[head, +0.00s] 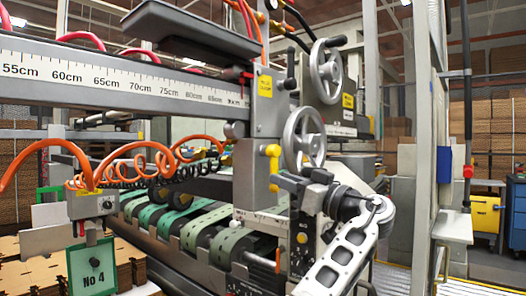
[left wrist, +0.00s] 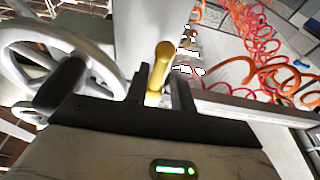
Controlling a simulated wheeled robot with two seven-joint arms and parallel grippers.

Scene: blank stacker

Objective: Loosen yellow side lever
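In the left wrist view the lever (left wrist: 160,68) stands between the two dark fingers of my left gripper (left wrist: 160,92). The fingers are apart, with a gap showing on both sides of the lever. Whether a finger touches it cannot be told. My right gripper is not in view.
Two grey handwheels (head: 303,138) sit close above my left gripper; one handwheel (left wrist: 62,62) is at left in the wrist view. A ruler beam (head: 130,82), coiled orange hoses (head: 122,165) and green conveyor belts (head: 190,232) lie to the left.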

